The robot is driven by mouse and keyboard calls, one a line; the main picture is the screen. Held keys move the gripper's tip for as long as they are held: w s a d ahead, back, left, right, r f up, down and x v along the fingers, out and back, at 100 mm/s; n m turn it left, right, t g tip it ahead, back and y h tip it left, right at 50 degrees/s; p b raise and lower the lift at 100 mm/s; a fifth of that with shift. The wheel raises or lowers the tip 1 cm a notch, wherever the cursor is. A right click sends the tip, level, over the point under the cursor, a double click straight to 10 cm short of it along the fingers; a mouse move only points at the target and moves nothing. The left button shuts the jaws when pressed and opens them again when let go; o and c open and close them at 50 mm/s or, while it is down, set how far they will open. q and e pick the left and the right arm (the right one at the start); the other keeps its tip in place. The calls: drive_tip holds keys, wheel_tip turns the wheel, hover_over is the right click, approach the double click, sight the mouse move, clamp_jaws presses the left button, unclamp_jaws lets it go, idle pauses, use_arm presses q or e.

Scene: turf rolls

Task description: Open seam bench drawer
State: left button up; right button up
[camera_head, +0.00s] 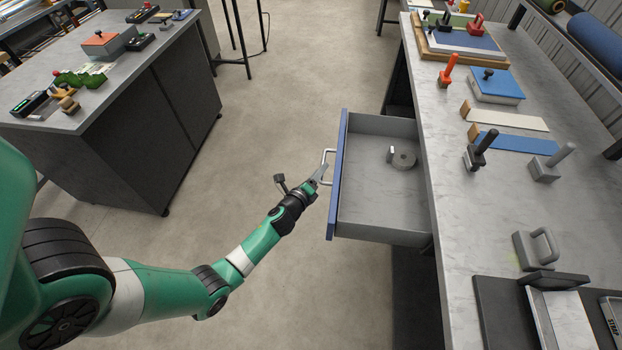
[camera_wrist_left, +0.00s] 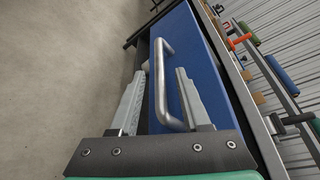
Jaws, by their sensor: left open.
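The seam bench drawer (camera_head: 385,212) is pulled out from the bench (camera_head: 452,215) in the head view. Its blue front panel (camera_head: 338,175) faces left and carries a metal bar handle (camera_head: 328,157). My left gripper (camera_head: 321,174) is at the handle. In the left wrist view the blue front (camera_wrist_left: 205,65) and the handle (camera_wrist_left: 165,80) show, with the handle between the two open fingers (camera_wrist_left: 158,95). I cannot tell if a finger touches it. My right gripper is not in view.
The bench top holds tools, blue and cream strips (camera_head: 512,118), a blue-topped block (camera_head: 497,84) and a dark tray (camera_head: 492,315). A dark cabinet (camera_head: 150,130) with small tools stands at the left. Bare floor (camera_head: 290,75) lies between.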

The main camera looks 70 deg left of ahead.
use_arm(q)
drive_tip(key=p+v, duration=0.1)
drive_tip(key=v, duration=0.8)
drive_tip(key=shift+w+a, duration=0.1)
